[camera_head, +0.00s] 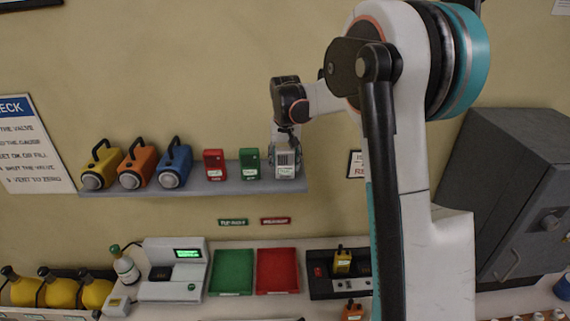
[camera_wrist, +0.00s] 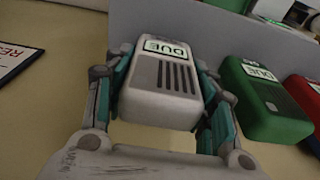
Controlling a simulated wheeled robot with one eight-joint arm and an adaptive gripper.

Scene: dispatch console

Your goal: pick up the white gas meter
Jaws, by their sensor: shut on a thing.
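The white gas meter (camera_head: 286,170) is at the right end of the wall shelf, upright, with a dark grille. In the wrist view the meter (camera_wrist: 160,102) shows a label reading DUE. My gripper (camera_head: 286,148) comes down on it from above, its fingers closed on two opposite sides of the meter. In the wrist view my gripper (camera_wrist: 166,75) has teal pads against both sides. I cannot tell whether the meter's underside touches the shelf.
A green meter (camera_head: 250,163) and a red meter (camera_head: 214,165) stand left of it on the shelf (camera_head: 235,187). Blue (camera_head: 175,163), orange and yellow lamps stand farther left. Below are a green tray (camera_head: 231,272) and a red tray (camera_head: 277,271). A grey cabinet (camera_head: 500,200) is at right.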

